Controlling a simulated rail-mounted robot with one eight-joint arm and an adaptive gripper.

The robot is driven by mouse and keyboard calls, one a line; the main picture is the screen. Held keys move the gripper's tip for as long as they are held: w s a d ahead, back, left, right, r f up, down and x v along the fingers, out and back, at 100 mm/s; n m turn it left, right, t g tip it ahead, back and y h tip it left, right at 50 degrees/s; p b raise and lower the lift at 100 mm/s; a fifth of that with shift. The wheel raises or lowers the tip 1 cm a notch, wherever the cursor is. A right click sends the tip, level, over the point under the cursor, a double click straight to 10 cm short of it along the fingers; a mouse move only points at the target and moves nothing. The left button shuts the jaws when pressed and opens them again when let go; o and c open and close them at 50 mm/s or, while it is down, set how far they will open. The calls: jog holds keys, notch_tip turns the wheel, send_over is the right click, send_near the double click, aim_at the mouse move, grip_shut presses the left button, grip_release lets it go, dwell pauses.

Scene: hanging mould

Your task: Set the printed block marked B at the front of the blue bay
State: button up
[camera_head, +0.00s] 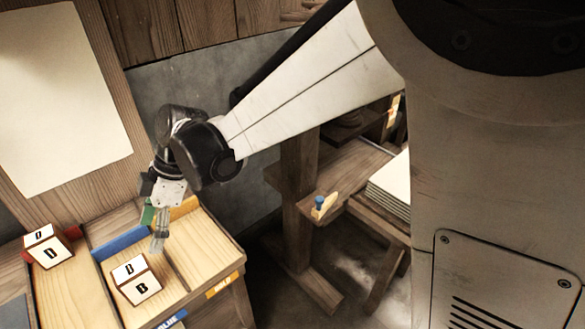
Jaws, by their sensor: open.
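A white printed block (142,288) with wooden edges shows the letter B on its front face and D on its top face. It stands upright in the blue bay (169,278), in front of the blue back strip (121,242). A blue label (173,320) is on the bay's front edge. My gripper (158,245) points down behind and to the right of the block, apart from it in the picture. Its fingers look empty, but they are small and their gap is hard to make out. Its exact height above the wood is unclear.
Another block (46,251), with D on two faces, stands in the left bay by a red strip (73,233). The gold bay (200,255) on the right looks empty. A green piece (148,212) shows behind my gripper. A wooden stand (295,200) is farther right.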

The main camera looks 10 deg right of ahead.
jog(key=d+r+m+t+h, duration=0.1)
jog(key=d+r+m+t, duration=0.4)
jog(key=d, duration=0.6)
jog(key=d+r+m+h, duration=0.1)
jog(key=d+r+m, duration=0.2)
jog(key=d+m, duration=0.5)
jog(key=s+d+m+t+h, duration=0.1)
jog(key=s+d+m, duration=0.3)
jog(key=d, duration=0.6)
jog(key=s+d+m+t+h, duration=0.2)
jog(key=s+d+m, duration=0.3)
jog(key=d, duration=0.5)
jog(key=shift+s+d+t+h, duration=0.15)
jog(key=shift+d+t+h, duration=0.15)
jog(key=shift+t, duration=0.6)
